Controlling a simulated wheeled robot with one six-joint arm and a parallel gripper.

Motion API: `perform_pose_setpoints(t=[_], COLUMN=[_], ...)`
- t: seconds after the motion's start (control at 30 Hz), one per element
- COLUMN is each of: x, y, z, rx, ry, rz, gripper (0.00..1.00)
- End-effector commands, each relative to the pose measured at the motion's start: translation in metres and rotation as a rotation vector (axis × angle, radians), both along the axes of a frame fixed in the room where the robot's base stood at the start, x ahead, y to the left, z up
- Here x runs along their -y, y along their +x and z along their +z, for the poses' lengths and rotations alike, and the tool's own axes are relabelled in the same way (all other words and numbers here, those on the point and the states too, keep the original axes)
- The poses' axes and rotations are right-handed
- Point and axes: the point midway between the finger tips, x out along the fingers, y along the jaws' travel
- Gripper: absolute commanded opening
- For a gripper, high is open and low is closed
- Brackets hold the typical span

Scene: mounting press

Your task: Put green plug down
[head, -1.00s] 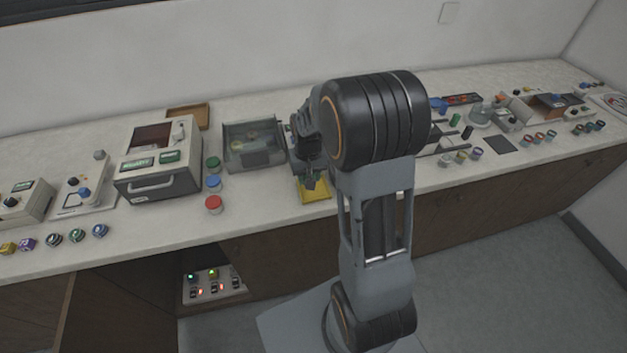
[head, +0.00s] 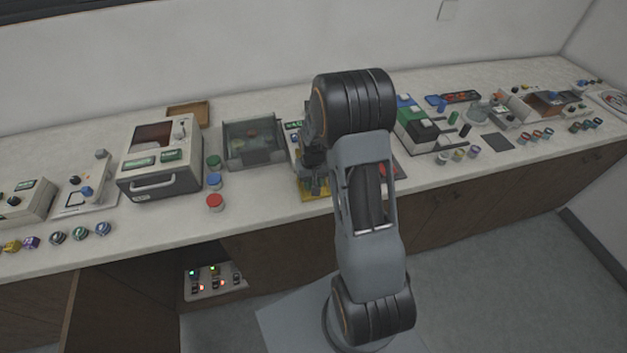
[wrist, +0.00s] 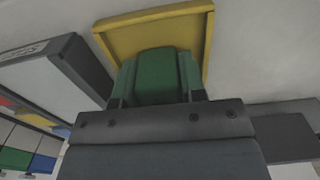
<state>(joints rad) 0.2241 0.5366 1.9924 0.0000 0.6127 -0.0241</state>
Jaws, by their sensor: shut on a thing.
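A green plug (wrist: 156,72) is between the fingers of my gripper (wrist: 156,88) in the wrist view, and the gripper is shut on it. The plug is in front of a shallow yellow tray (wrist: 150,20) with a raised rim. I cannot tell whether the plug touches the tray floor. In the head view the yellow tray (head: 312,196) lies near the counter's front edge, partly covered by my arm. The plug cannot be made out clearly in the head view.
A grey open-topped box (head: 252,145) and red, blue and green-topped jars (head: 215,202) stand left of the tray. A white-and-dark device (wrist: 55,70) is close beside the tray in the wrist view.

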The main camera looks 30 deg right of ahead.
Motion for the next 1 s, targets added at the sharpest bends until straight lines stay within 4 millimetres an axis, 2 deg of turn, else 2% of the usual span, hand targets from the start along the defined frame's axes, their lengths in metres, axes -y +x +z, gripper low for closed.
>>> perform_pose_setpoints(t=[0.17,0.2,0.47,0.7,0.83,1.0], x=[0.000,0.000,0.000,0.000,0.000,0.000], y=[0.000,0.000,0.000,0.000,0.001,0.001], z=[-0.004,-0.004,-0.003,-0.002,0.006,0.035], rx=[0.000,0.000,0.000,0.000,0.004,0.007], ry=[0.000,0.000,0.000,0.000,-0.001,-0.001], rz=[0.000,0.000,0.000,0.000,0.000,0.000], gripper=[0.00,0.39,0.63,0.63,0.63,0.63])
